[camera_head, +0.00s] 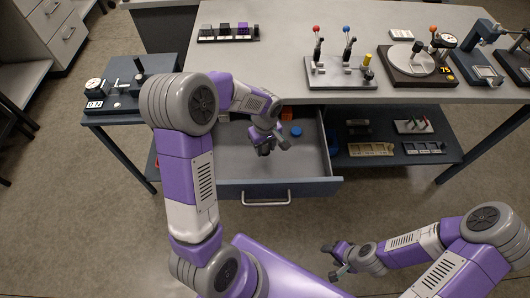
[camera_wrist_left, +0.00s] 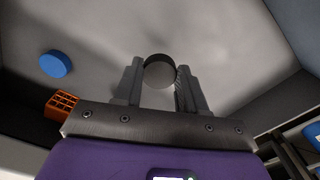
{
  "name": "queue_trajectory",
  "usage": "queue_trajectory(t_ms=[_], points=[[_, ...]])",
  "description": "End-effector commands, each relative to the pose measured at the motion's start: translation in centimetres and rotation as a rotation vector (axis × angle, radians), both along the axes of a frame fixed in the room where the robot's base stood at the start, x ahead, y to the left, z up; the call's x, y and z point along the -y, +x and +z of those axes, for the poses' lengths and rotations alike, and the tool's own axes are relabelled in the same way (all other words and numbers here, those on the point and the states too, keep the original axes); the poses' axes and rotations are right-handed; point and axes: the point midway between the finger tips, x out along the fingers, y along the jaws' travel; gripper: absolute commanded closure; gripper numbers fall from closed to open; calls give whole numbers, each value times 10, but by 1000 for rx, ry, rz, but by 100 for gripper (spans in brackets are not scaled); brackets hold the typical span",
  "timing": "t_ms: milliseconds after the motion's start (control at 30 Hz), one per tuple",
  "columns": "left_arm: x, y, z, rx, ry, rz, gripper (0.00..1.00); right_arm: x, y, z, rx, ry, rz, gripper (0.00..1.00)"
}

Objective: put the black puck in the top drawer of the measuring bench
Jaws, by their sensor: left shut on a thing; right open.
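The black puck (camera_wrist_left: 160,72) is between the two fingers of my left gripper (camera_wrist_left: 158,88), which is shut on it. In the head view my left gripper (camera_head: 270,150) is over the inside of the pulled-out drawer (camera_head: 279,188) of the measuring bench (camera_head: 275,75). I cannot tell how high the puck is above the drawer floor. My right gripper (camera_head: 335,262) is open and empty, low in front of the bench and apart from the drawer.
In the drawer are a blue disc (camera_head: 296,132) and an orange lattice block (camera_head: 287,114), at the back right. A lower shelf (camera_head: 395,155) with trays is right of the drawer. Gauges and a lever stand (camera_head: 338,72) are on the bench top. A side table (camera_head: 125,112) stands left.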

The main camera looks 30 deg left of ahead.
Motion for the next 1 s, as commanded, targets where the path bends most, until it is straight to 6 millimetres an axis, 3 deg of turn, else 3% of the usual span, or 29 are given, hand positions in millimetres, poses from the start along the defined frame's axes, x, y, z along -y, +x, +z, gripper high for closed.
queue_trajectory(t_ms=[33, 167, 567, 600, 700, 767, 1000], points=[[0, -1, -13, -5, 0, 0, 100, 0, 0, -6, 0, 0, 0, 43], [0, -1, -32, -3, -1, -1, 100, 0, 0, -12, 0, 0, 0, 43], [0, 0, -37, -1, 0, -1, 100, 0, 0, -15, 0, 0, 0, 43], [0, 0, -37, -1, 0, -1, 56, 0, 0, -15, 0, 0, 0, 43], [0, 0, -36, -1, 0, -1, 41, 0, 0, -14, 0, 0, 0, 43], [0, 0, -36, -1, 0, -1, 34, 0, 0, -14, 0, 0, 0, 43], [0, 0, -36, -1, 0, -1, 34, 0, 0, -14, 0, 0, 0, 43]])
